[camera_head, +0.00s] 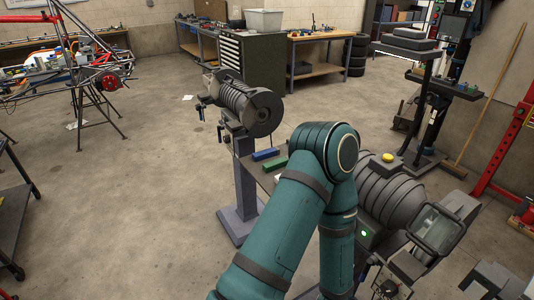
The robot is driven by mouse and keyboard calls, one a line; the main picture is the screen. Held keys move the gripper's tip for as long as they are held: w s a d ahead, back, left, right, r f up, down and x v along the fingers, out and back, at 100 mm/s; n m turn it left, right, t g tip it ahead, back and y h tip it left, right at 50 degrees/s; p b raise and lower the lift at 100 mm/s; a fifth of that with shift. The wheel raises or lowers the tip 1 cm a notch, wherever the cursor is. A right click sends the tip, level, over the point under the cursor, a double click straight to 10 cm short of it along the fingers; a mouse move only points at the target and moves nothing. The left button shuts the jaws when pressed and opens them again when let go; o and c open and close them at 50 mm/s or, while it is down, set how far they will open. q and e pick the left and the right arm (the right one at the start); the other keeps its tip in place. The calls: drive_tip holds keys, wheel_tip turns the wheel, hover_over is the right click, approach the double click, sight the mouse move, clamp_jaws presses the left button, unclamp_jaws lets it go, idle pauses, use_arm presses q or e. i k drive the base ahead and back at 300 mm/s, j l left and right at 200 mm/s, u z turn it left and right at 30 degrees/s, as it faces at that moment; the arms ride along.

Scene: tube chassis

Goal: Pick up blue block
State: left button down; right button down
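The blue block (265,154) is a small, long bar lying on a grey work surface left of the teal arm's elbow. A green block (275,164) lies just in front of it, close and roughly parallel. My teal arm rises from the bottom edge, bends at the elbow to the right of the blocks, and its far link points down. The arm covers much of the work surface. No gripper can be made out clearly; the end of the bent arm is hidden or below the picture. Nothing touches the blue block.
A bench grinder on a pedestal (243,190) stands behind and left of the blocks. Open concrete floor lies to the left. A drawer cabinet (252,62) is at the back.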

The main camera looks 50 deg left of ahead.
sight(271, 152)
drive_tip(key=u, duration=1.7)
drive_tip(key=i+l+z, duration=0.1)
drive_tip(key=z, duration=1.35)
drive_tip(key=u, duration=1.5)
drive_tip(key=i+j, duration=0.15)
drive_tip(key=i+u, duration=0.05)
